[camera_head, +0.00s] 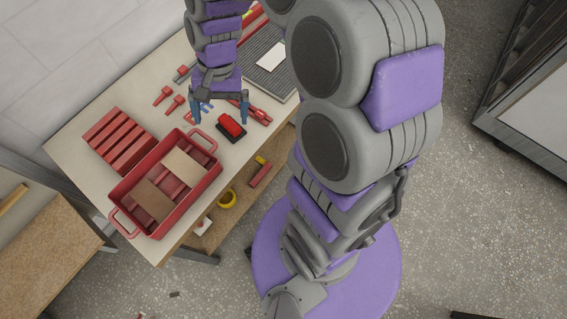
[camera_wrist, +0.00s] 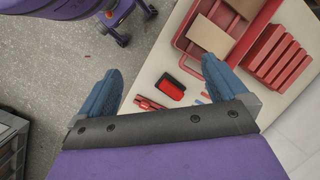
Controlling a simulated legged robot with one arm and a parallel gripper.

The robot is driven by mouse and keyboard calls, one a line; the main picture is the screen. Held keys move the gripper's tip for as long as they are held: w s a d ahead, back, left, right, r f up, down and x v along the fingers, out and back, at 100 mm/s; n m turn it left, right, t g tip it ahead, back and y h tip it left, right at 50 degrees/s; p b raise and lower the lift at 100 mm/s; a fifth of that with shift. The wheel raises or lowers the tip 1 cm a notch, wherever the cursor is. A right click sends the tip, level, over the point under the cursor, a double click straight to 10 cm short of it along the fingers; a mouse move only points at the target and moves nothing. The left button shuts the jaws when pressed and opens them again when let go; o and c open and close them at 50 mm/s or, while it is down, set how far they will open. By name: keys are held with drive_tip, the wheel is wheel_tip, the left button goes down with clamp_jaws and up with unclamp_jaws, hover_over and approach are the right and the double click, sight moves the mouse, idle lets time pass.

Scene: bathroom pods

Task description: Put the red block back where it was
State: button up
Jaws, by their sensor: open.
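The red block (camera_head: 232,124) sits in a black base on the table, right of the red bin. It also shows in the wrist view (camera_wrist: 172,88), between the two fingers. My gripper (camera_head: 218,116) is above the table, its blue fingers spread wide and empty, just behind the red block in the head view. In the wrist view my gripper (camera_wrist: 160,90) has a finger on each side of the block, with a gap to both. I cannot tell the exact height of the fingers above the table.
A red bin (camera_head: 134,229) holding brown pieces stands on the table (camera_head: 85,128), beside a red slotted rack (camera_head: 118,142). Red hand tools (camera_head: 163,95) lie behind. A dark ribbed mat (camera_head: 285,75) is at the back right. A yellow tape roll (camera_head: 227,198) is on the lower shelf.

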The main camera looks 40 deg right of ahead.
drive_tip(key=s+d+r+n+h, duration=0.1)
drive_tip(key=s+d+r+n, duration=0.1)
drive_tip(key=s, duration=0.8)
drive_tip(key=s+d+r+n+h, duration=0.1)
drive_tip(key=s+n, duration=0.3)
drive_tip(key=s, duration=0.7)
drive_tip(key=shift+d+r+h, duration=0.3)
drive_tip(key=shift+d+r, duration=0.1)
drive_tip(key=shift+r, duration=0.35)
